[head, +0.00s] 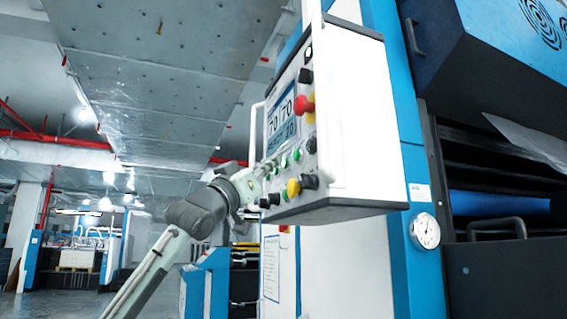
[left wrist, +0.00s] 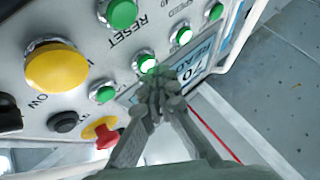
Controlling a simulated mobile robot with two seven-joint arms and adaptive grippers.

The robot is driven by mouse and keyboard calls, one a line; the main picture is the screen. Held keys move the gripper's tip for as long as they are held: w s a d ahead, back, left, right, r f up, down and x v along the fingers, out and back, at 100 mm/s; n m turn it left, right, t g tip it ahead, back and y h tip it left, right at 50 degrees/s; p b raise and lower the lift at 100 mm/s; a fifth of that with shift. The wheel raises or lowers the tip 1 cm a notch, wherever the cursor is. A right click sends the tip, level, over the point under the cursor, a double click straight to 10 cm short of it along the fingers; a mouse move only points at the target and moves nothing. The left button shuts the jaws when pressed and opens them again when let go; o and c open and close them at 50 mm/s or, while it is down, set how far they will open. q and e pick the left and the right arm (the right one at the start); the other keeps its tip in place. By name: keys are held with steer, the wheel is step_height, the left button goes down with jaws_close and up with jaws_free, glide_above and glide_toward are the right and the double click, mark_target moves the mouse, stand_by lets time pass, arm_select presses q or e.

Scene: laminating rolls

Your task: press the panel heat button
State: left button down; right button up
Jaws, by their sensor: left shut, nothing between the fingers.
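The control panel (head: 345,130) is a white box with a screen (head: 281,128) showing "70 70" and a face of buttons. Several green buttons show in the left wrist view, among them a bright one (left wrist: 145,62) beside my fingertips, another (left wrist: 181,36) farther up and one (left wrist: 103,94) lower left. I read "RESET" and "SPEED" upside down; no heat label is readable. My left gripper (head: 268,168) is shut and empty, pointing at the panel face. Its fingertips (left wrist: 166,82) overlap the screen's edge near the bright green button; I cannot tell whether they touch. My right gripper is out of view.
A yellow button (left wrist: 57,66), a red emergency knob (left wrist: 102,131) and black knobs share the panel face. A white guard rail (head: 254,130) runs along the panel's left side. The blue machine (head: 400,180) with a round gauge (head: 425,231) stands right.

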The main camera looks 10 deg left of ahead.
arm_select(q)
steer(key=shift+w+d, duration=0.25)
steer(key=shift+d, duration=0.1)
stand_by(0.8)
steer(key=shift+s+a+p, duration=0.3)
steer(key=shift+s+a, duration=0.15)
steer(key=shift+a, duration=0.2)
steer(key=shift+f, duration=0.1)
steer(key=shift+s+a, duration=0.7)
steer(key=shift+a, duration=0.35)
steer(key=shift+s+a, duration=0.7)
steer(key=shift+a, duration=0.35)
